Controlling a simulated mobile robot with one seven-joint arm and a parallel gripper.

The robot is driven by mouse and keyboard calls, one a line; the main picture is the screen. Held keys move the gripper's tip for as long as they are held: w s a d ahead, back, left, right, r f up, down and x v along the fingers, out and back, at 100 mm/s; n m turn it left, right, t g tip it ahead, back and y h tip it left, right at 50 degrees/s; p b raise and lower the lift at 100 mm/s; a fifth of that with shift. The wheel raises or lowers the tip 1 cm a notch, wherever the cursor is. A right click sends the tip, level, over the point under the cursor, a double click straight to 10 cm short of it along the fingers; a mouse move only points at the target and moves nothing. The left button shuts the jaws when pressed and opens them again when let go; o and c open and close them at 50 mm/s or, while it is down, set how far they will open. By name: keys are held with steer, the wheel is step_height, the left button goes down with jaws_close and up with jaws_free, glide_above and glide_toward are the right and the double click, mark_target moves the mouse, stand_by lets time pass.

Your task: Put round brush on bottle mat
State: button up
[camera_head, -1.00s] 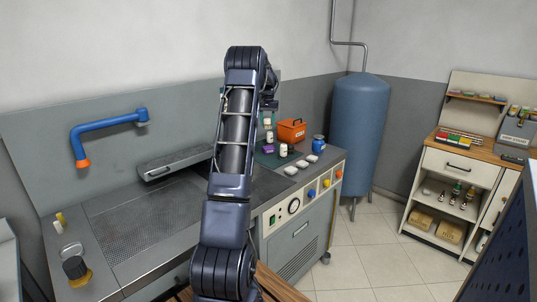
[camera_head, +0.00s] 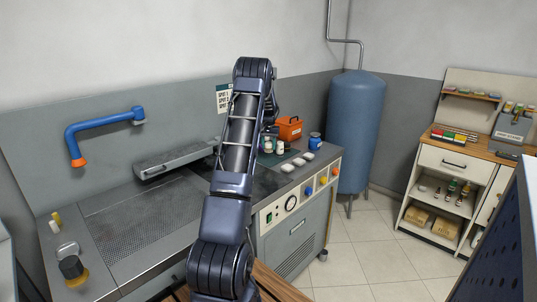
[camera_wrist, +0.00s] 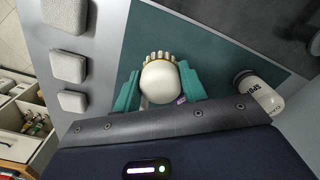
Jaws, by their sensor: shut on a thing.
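The round brush (camera_wrist: 161,82) has a cream, rounded body with a row of pale bristles at its far edge. My gripper (camera_wrist: 160,78) has teal fingers on both sides of the brush and is shut on it. The dark green bottle mat (camera_wrist: 215,50) lies beneath the brush in the wrist view; whether the brush touches it I cannot tell. A bit of something purple (camera_wrist: 181,99) shows beside the right finger. In the head view my arm hides the gripper and the brush.
Small bottles (camera_head: 280,147) stand by my arm in the head view. Three pale pads (camera_head: 299,161) lie at the counter's front edge.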

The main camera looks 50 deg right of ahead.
mark_target(269, 152)
steer(key=shift+f, duration=2.45)
steer(key=shift+f, duration=0.15)
steer(key=o, duration=1)
step_height(269, 152, up, 12)
steer(key=shift+r, duration=0.2)
